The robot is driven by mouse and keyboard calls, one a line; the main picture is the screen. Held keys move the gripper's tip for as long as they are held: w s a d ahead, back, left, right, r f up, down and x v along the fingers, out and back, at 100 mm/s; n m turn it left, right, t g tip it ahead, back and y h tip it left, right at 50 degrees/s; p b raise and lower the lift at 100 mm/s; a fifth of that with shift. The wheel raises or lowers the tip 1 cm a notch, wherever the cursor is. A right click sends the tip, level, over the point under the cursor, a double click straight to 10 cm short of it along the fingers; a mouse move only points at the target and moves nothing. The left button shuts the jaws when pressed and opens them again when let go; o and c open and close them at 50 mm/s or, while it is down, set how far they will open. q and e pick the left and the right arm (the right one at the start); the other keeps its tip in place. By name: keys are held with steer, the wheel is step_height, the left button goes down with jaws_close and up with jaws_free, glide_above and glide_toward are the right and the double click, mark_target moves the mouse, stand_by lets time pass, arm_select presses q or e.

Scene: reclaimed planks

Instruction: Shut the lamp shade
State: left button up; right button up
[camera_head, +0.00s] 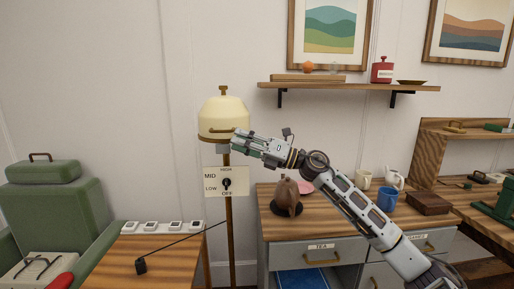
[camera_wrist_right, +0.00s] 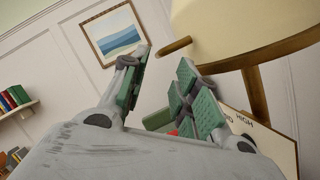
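The cream lamp shade (camera_head: 223,112) with a brown lower band hangs on a tall floor lamp pole (camera_head: 230,240). A small handle (camera_head: 218,130) sits low on its front. My right gripper (camera_head: 236,140) is at the shade's lower right edge, partly in front of it. In the right wrist view the shade (camera_wrist_right: 235,25) fills the upper right, and a brown peg-like handle (camera_wrist_right: 175,47) stands out from its band. The fingers (camera_wrist_right: 164,64) are apart with nothing between them; the handle appears just beyond their tips. Contact cannot be told. My left gripper is out of view.
A dial plate (camera_head: 226,182) marked HIGH, MID, LOW and OFF is on the pole below the shade. A drawer cabinet with a brown teapot (camera_head: 287,195) and mugs stands right. A wall shelf (camera_head: 350,87) is above it. A green armchair (camera_head: 60,205) stands left.

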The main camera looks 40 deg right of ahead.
steer(key=shift+v, duration=2.35)
